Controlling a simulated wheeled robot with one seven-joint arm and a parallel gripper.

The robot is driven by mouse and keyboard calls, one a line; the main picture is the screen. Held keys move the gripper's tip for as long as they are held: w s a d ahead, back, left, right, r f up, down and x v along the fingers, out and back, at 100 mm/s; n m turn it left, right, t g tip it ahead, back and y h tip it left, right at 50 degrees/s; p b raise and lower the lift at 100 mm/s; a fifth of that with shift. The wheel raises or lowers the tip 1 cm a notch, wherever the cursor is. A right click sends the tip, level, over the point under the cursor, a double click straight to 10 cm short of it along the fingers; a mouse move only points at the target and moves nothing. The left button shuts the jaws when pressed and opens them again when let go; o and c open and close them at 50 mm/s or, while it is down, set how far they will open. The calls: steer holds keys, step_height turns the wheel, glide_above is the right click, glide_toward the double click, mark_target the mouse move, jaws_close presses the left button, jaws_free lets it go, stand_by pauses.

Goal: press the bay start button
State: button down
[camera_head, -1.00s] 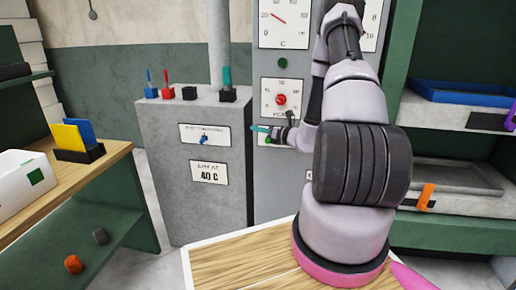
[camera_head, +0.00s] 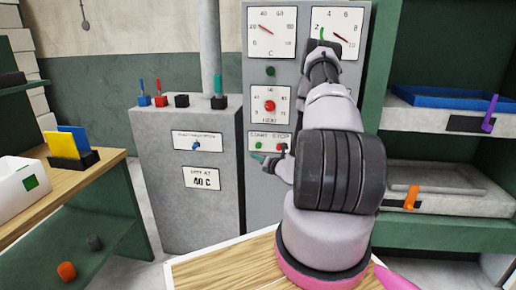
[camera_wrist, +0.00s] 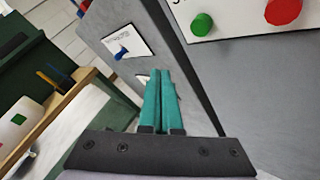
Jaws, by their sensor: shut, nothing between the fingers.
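The green button (camera_head: 259,146) under the START label is on the grey panel, beside the red STOP button (camera_head: 282,148). In the wrist view the green button (camera_wrist: 202,23) and the red button (camera_wrist: 283,10) show at upper right. My gripper (camera_head: 258,157) has teal fingers, shut and empty. In the head view its tips lie just below the green button. In the wrist view the gripper (camera_wrist: 160,74) points past the grey housing, with the green button up and to the right, apart from the tips. The head view does not show the depth gap clearly.
A grey cabinet (camera_head: 187,220) with small levers on top stands left of the panel (camera_head: 256,196). A red knob (camera_head: 270,106) and dials are above the buttons. Shelves with trays (camera_head: 440,98) stand at right, a wooden bench (camera_head: 100,165) at left.

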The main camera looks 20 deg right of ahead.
mark_target(255, 146)
steer(key=shift+w+d, duration=0.7)
steer(key=shift+w, duration=0.35)
steer(key=shift+w+d, duration=0.75)
steer(key=shift+w, duration=0.35)
steer(key=shift+w+d, duration=0.7)
steer(key=shift+w, duration=0.35)
steer(key=shift+w+d, duration=0.1)
steer(key=shift+w, duration=0.05)
steer(key=shift+w+d, duration=0.1)
steer(key=shift+w, duration=0.1)
steer(key=shift+w+d, duration=0.35)
steer(key=shift+w, duration=0.1)
stand_by(0.3)
steer(key=shift+s+a, duration=0.55)
steer(key=shift+s, duration=0.25)
steer(key=s+a, duration=0.2)
steer(key=s, duration=0.2)
steer(key=shift+s+a, duration=0.1)
steer(key=shift+a, duration=0.3)
